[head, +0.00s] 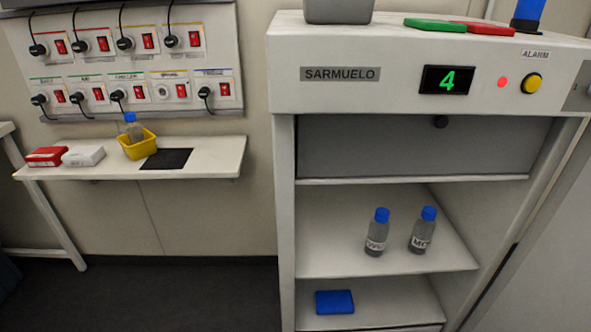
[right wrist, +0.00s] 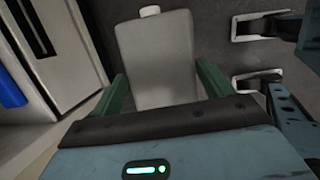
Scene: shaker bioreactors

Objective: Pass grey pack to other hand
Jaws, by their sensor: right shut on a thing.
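The grey pack (right wrist: 155,52) shows in the right wrist view, a flat grey body with a small white cap at its far end. My right gripper (right wrist: 164,86) is shut on it, with one green finger along each side. The pack's near end is hidden behind the dark edge of the gripper body. Neither gripper nor this pack shows in the head view. My left gripper cannot be made out in either view.
A white cabinet (head: 283,200) stands at the right in the head view, with two blue-capped bottles (head: 376,235) (head: 421,232) on its middle shelf and a blue block (head: 334,302) below. A wall shelf (head: 215,160) holds a yellow holder (head: 137,148) and boxes. Two metal handles (right wrist: 262,22) (right wrist: 257,77) show in the wrist view.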

